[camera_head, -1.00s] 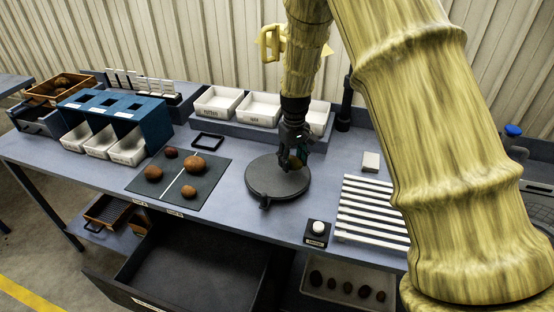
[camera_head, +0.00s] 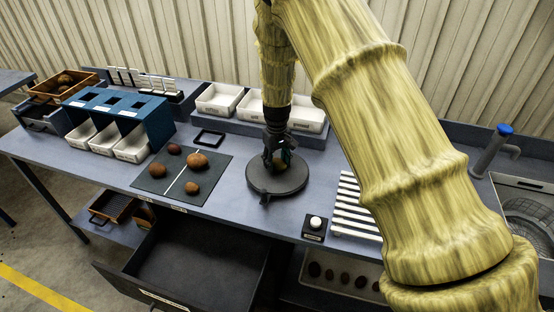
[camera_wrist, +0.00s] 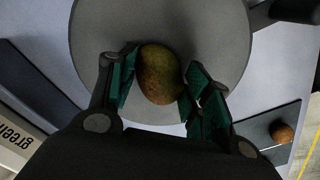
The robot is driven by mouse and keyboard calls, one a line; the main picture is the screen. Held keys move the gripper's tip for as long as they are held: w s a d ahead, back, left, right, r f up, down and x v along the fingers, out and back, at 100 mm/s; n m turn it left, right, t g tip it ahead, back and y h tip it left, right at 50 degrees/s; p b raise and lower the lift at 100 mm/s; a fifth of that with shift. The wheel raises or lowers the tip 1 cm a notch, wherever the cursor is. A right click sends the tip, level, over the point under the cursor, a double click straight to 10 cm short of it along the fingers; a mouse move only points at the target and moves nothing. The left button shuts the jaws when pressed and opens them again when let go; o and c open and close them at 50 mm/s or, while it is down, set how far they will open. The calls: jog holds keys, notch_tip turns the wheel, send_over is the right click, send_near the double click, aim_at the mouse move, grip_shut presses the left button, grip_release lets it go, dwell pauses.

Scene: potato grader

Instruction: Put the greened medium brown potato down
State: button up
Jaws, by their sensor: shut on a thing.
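The greened medium brown potato (camera_wrist: 160,74) is between the green-padded fingers of my gripper (camera_wrist: 158,85) in the wrist view. It is brown with a greenish tint. In the head view my gripper (camera_head: 277,163) is over the dark round turntable-like disc (camera_head: 262,184), and the potato is mostly hidden by the fingers there. The disc also fills the middle of the wrist view (camera_wrist: 105,30) behind the potato. I cannot tell whether the potato touches the disc.
Left of the disc, a dark mat (camera_head: 150,183) with a white line holds several potatoes. White bins (camera_head: 219,98) stand behind. A small box with a white button (camera_head: 314,228) and a white slatted rack (camera_head: 357,205) are to the right. An open drawer (camera_head: 195,262) juts out in front.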

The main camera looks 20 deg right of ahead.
aim_at(277, 161)
jog(key=shift+s, duration=0.1)
jog(key=shift+c, duration=0.6)
jog(key=o, duration=1.2)
jog(key=shift+f, duration=0.1)
jog(key=shift+r, duration=0.25)
jog(key=shift+r+b, duration=1.5)
jog(key=shift+r, duration=2.2)
